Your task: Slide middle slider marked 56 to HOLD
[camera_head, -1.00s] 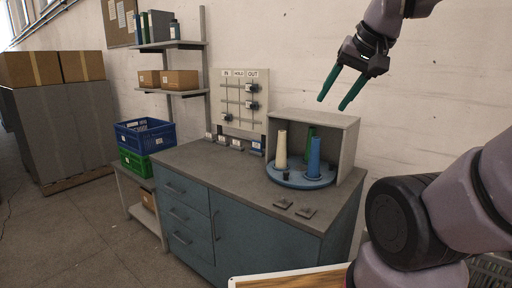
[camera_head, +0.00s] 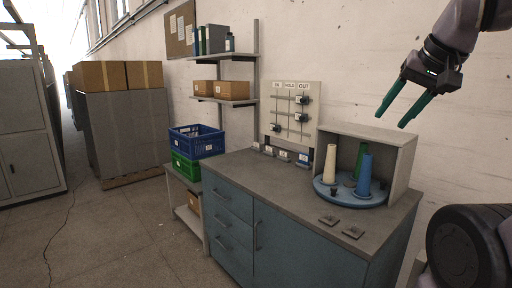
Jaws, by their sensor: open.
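The pale slider board (camera_head: 283,138) stands at the back of the bench, with the headings IN, HOLD and OUT along its top. It has three horizontal rails. The middle slider (camera_head: 300,117) is a dark block on the middle rail, at the right, under OUT; its number is too small to read. The top slider (camera_head: 302,100) is also under OUT. The bottom slider (camera_head: 276,129) is at the left, under IN. My gripper (camera_head: 403,115), with green fingers, is open and empty at the upper right, well right of the board and above the grey box.
Small labelled blocks (camera_head: 284,156) sit below the board. Shelves (camera_head: 226,101) and crates (camera_head: 196,141) stand left. The bench front (camera_head: 265,195) is mostly clear.

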